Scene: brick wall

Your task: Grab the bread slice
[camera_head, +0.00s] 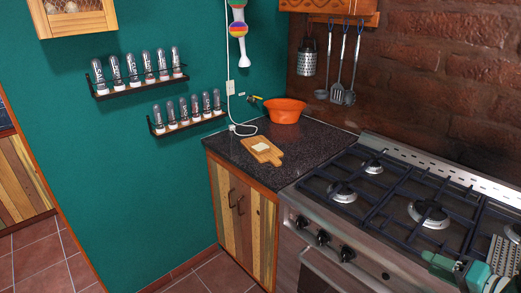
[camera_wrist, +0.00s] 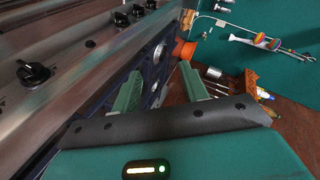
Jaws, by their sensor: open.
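In the head view my green arm end shows at the lower right over the stove, well to the right of the bread.
An orange bowl (camera_head: 285,112) stands behind the board near the corner. The stove (camera_head: 385,200) with raised black grates lies between my arm and the board. Utensils (camera_head: 340,80) hang on the brick wall. Two bottle shelves (camera_head: 140,88) are on the green wall.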

